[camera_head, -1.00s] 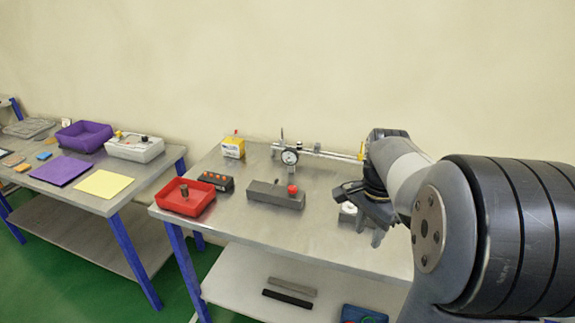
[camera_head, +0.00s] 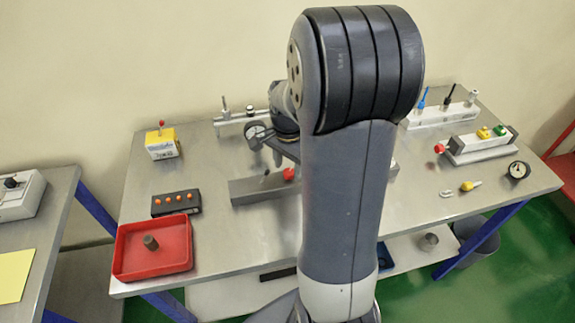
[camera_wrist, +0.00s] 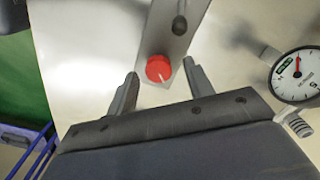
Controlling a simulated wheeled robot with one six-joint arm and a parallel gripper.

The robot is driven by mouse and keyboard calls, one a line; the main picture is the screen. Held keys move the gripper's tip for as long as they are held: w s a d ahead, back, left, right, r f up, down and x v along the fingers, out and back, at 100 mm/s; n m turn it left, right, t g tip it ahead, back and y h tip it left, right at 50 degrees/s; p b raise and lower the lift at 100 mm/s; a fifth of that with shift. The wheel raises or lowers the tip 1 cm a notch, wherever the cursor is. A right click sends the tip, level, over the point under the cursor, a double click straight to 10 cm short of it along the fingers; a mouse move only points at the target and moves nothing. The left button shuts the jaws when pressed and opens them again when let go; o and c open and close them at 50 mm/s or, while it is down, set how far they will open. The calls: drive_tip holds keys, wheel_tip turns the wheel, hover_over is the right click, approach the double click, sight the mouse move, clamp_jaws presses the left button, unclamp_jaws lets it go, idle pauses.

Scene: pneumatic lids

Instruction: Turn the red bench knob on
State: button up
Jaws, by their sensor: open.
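The red bench knob (camera_head: 289,174) sits at the right end of a grey block (camera_head: 243,190) on the metal bench, partly behind my arm. A dark lever (camera_wrist: 180,25) stands on the same block. My gripper (camera_wrist: 160,72) is open and empty, its fingertips on either side of the knob in the picture. I cannot tell how far above the knob they are.
A pressure gauge (camera_wrist: 297,75) stands close to the right finger. Another red knob (camera_head: 440,148) is on a fixture at right.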

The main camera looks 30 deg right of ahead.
drive_tip(key=shift+s+f, duration=0.1)
drive_tip(key=shift+f, duration=0.35)
drive_tip(key=c, duration=1)
drive_tip(key=shift+o, duration=0.2)
